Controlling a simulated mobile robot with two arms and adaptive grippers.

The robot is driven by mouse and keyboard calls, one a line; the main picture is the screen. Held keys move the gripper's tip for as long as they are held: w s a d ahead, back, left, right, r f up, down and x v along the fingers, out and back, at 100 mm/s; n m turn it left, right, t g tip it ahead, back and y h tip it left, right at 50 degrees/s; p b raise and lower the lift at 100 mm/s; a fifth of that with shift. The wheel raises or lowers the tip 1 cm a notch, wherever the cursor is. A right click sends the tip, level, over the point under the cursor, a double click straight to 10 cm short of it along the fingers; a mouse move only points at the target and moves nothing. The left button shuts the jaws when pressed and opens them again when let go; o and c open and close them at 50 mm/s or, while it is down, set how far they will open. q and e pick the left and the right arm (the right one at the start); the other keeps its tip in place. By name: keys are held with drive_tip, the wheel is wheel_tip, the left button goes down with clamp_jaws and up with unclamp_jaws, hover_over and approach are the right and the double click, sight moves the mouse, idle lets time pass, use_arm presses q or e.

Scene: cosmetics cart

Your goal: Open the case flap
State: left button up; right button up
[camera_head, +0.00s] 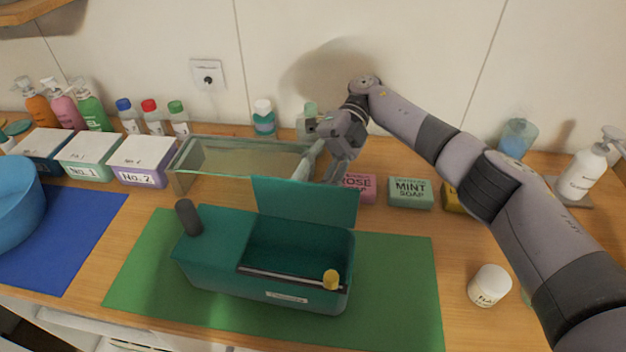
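The teal case (210,262) stands on a green mat (397,285) at the front middle. Its flap (306,199) stands upright at the back of the right-hand compartment, whose inside shows. Whether a finger touches the flap I cannot tell. My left gripper is not in view.
A glass tray (180,178) stands behind the case, close to my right gripper. Rose soap (362,189) and mint soap (410,193) lie to the right. A white jar (489,286) stands at the right front. Labelled boxes (140,160) and a blue round container (18,205) are at left.

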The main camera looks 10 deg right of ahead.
wheel_tip(320, 180, up, 10)
idle(0.5)
drive_tip(key=shift+c, duration=0.2)
